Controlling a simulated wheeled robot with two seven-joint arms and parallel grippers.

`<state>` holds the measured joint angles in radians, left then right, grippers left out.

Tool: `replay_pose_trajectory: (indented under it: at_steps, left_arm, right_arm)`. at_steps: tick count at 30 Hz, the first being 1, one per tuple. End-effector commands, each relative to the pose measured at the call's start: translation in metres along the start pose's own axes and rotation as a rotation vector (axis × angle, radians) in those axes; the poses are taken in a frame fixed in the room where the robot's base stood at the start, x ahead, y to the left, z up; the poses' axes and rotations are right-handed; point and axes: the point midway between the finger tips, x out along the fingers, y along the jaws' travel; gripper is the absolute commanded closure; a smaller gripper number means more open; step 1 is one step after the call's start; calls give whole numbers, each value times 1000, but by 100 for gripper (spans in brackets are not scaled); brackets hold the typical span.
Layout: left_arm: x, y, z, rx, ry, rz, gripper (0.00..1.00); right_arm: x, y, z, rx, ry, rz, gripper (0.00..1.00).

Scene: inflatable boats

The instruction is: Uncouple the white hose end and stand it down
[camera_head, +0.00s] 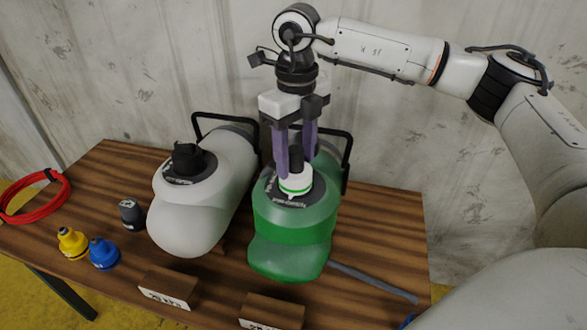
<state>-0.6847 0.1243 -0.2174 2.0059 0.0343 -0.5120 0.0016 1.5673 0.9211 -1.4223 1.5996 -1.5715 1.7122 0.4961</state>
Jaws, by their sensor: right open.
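The white hose end (295,184), with a green ring and a dark upper part, sits upright on the dark round valve area of the green inflatable boat (292,232). My right gripper (296,162) points down from above it. Its two purple fingers are open, one on each side of the hose end's dark upper part; whether they touch it I cannot tell. The fingers hide part of the hose end. My left gripper is not in view.
A grey-white boat (181,225) with a black fitting (187,158) lies to the left. Yellow (72,243), blue (104,254) and dark (131,213) fittings stand on the wooden table (390,225). A red hose coil (36,197) lies far left. Label blocks (168,287) stand in front.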

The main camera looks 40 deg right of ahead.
Motion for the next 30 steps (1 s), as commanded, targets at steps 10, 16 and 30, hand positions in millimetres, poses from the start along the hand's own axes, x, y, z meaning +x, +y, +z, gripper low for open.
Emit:
replay_pose_trajectory:
  at_steps: [10,16,30]
  left_arm:
    - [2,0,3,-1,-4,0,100]
    - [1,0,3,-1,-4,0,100]
    - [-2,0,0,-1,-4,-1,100]
  right_arm:
    - [8,1,-3,-3,14,0,99]
    - [7,2,-3,-23,14,1,100]
    - [8,2,-3,-365,15,3,100]
